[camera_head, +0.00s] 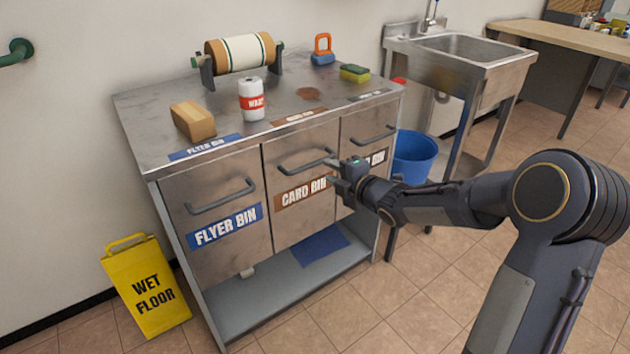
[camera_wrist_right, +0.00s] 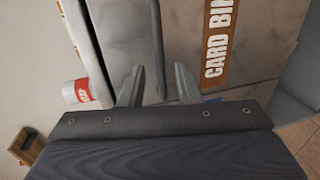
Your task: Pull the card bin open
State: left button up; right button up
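The card bin (camera_head: 287,214) is the middle front of a grey metal cabinet, with a brown CARD BIN label that also shows in the right wrist view (camera_wrist_right: 216,45). Its front looks flush with the flyer bin (camera_head: 203,233). Its dark bar handle (camera_head: 303,163) runs above the label. My right gripper (camera_head: 335,173) is at the handle's right end. In the right wrist view its two fingers (camera_wrist_right: 158,88) are apart, with the handle (camera_wrist_right: 155,40) between them; a gap shows on each side. I cannot tell whether either touches it. My left gripper is out of view.
A wet floor sign (camera_head: 146,287) stands left. A blue bucket (camera_head: 413,158) and a sink (camera_head: 465,55) are right.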

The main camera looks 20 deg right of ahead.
aim_at(316, 165)
jog(key=x, duration=0.7)
jog(key=shift+w+a+b, duration=0.2)
jog(key=shift+w+b, duration=0.05)
jog(key=shift+b, duration=0.1)
grip_shut()
